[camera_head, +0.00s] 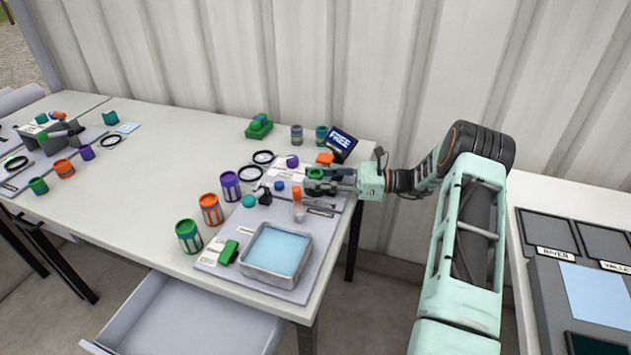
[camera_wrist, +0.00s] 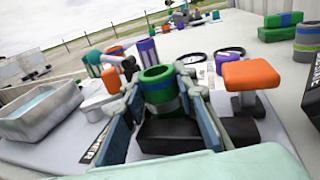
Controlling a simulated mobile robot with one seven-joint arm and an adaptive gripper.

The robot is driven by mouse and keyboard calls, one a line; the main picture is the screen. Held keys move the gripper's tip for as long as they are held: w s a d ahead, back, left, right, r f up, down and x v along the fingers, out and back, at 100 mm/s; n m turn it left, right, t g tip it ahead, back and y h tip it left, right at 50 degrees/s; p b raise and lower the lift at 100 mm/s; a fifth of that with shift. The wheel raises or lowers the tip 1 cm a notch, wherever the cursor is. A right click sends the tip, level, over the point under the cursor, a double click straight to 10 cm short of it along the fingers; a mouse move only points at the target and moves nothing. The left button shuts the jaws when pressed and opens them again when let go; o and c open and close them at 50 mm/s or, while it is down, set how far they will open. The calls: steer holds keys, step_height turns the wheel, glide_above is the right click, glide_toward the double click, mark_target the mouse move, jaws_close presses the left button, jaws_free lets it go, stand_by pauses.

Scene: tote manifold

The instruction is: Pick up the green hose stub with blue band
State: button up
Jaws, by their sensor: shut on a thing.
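The green hose stub with a blue band (camera_wrist: 158,84) stands upright between my fingers in the wrist view, its open end up. My gripper (camera_wrist: 160,98) is shut on it, one finger against each side. In the head view the green stub (camera_head: 314,174) shows at the tip of my gripper (camera_head: 322,180), over the right part of the grey mat. The fingers hide part of its sides, and I cannot tell whether its foot touches what is below.
An orange-topped valve (camera_wrist: 250,76) is close on the right in the wrist view. A metal tray of blue liquid (camera_head: 247,268) stands at the mat's front. Orange, purple and green cans (camera_head: 211,209) stand to the left. A "FREE" sign (camera_head: 341,142) is behind. The table's left-middle is clear.

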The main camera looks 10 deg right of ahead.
mark_target(316, 172)
steer(key=shift+r, duration=0.45)
step_height(316, 172, up, 2)
steer(key=shift+r, duration=0.2)
steer(key=s+r+p, duration=0.2)
steer(key=s+r, duration=0.8)
steer(key=s, duration=0.4)
step_height(316, 172, down, 5)
steer(key=w+m+t+h, duration=0.1)
steer(key=m+t+h, duration=0.1)
steer(key=m+t, duration=0.25)
step_height(316, 172, up, 9)
steer(key=m+t+h+p, duration=0.5)
steer(key=t+h+p, duration=0.1)
steer(key=p, duration=1)
steer(key=shift+w+r+t+h, duration=0.25)
steer(key=shift+t+h, duration=0.1)
steer(key=shift+h, duration=0.15)
